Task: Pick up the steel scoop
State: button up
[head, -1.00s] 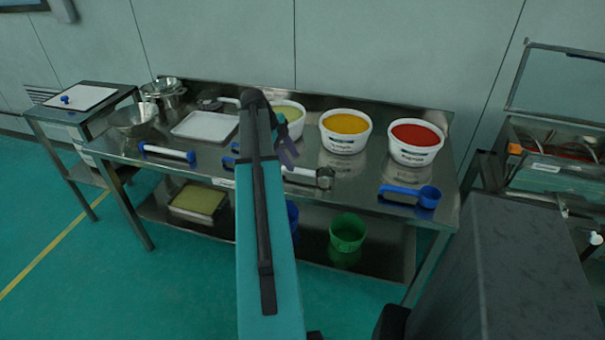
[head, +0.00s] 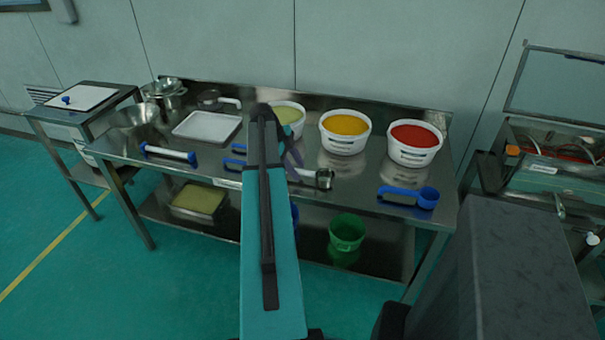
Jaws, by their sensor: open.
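A steel scoop (head: 325,179) lies near the front edge of the steel table, with its cup to the right and its pale handle running left behind my arm. A second steel-cupped scoop (head: 208,97) with a white handle lies at the back of the table. My gripper (head: 296,166) has purple-grey fingers and is open, just left of the front scoop's cup and over its handle. My arm hides part of the gripper and the handle's left end. I cannot tell whether the fingers touch the handle.
White tubs of green (head: 288,117), yellow (head: 345,133) and red (head: 414,143) material stand behind and to the right. A blue scoop (head: 408,197) lies at right. A blue-ended tool (head: 168,154) and a white tray (head: 207,127) lie left of my arm.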

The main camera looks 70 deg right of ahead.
jog(key=shift+s+f, duration=0.2)
jog(key=shift+f, duration=0.2)
grip_shut()
dwell(0.4)
jog(key=shift+d+r, duration=0.1)
jog(key=shift+r, duration=0.1)
jog(key=shift+r+b, duration=0.65)
jog(key=shift+r, duration=0.8)
jog(key=shift+s+a+r, duration=0.1)
jog(key=shift+a+r, duration=0.05)
jog(key=shift+a, duration=0.15)
jog(key=s+a+b, duration=0.1)
jog(key=s+a, duration=0.3)
jog(key=a, duration=0.2)
jog(key=s+a+r+b, duration=0.1)
jog(key=s+a+b, duration=0.1)
jog(key=a, duration=0.5)
jog(key=shift+s+a+r, duration=0.15)
jog(key=shift+s+r, duration=0.1)
jog(key=shift+s, duration=0.65)
jog(key=shift+w, duration=0.1)
